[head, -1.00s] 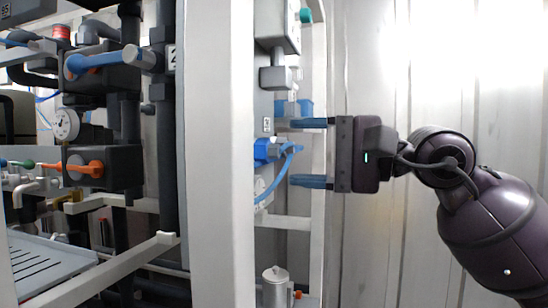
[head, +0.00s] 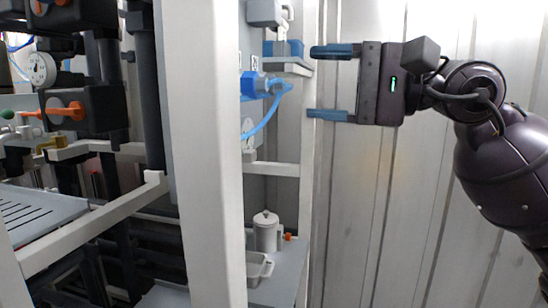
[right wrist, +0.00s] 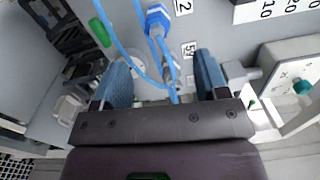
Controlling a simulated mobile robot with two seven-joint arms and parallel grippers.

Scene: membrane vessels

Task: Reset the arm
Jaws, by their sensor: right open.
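My right gripper (head: 328,83) comes in from the right in the head view. Its two blue fingers are spread wide, point left and hold nothing. It stands to the right of a blue connector (head: 258,86) with a blue hose on the panel, clear of it. In the right wrist view, the open fingers (right wrist: 162,82) flank the blue hose lines in the picture, and the blue connector (right wrist: 158,20) lies beyond them on the grey panel. My left gripper is not in view.
A white post (head: 208,150) stands in front of the panel. A lidded white container (head: 266,230) and a grey tray (head: 258,268) sit on a lower shelf. Valves with an orange handle (head: 62,111) and a gauge (head: 42,69) are at left. The corrugated wall (head: 400,220) side is free.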

